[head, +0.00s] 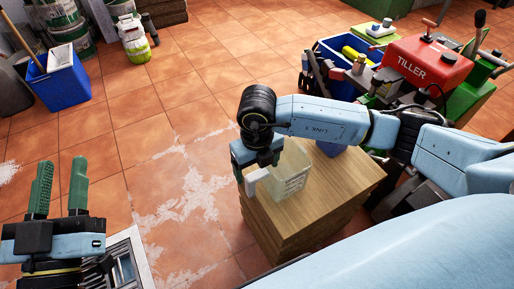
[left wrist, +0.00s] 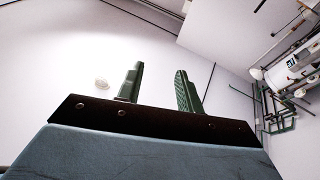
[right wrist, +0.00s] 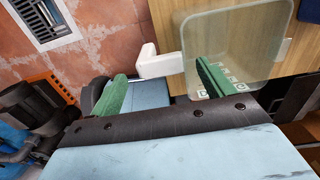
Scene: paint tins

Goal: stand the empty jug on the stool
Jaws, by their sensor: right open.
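The clear jug (head: 293,172) stands on the light wooden top of a block-like stool (head: 335,200), near its left edge; it looks empty. Its white handle (head: 256,181) points left. My right gripper (head: 260,158) is at the handle; its fingertips are mostly hidden in the head view. In the right wrist view, the open green fingers (right wrist: 160,85) lie on either side of the handle (right wrist: 158,64), with the jug (right wrist: 235,45) beyond. Whether they touch it I cannot tell. My left gripper (head: 60,180) is open and empty, fingers up, left of the stool; the left wrist view also shows it open (left wrist: 157,80).
A blue object (head: 330,148) stands behind the jug on the stool. A red tiller (head: 425,65) and a blue crate (head: 345,55) are at the back right. A blue bucket (head: 62,85) and paint tins (head: 135,42) stand at the back left. The tiled floor between is clear.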

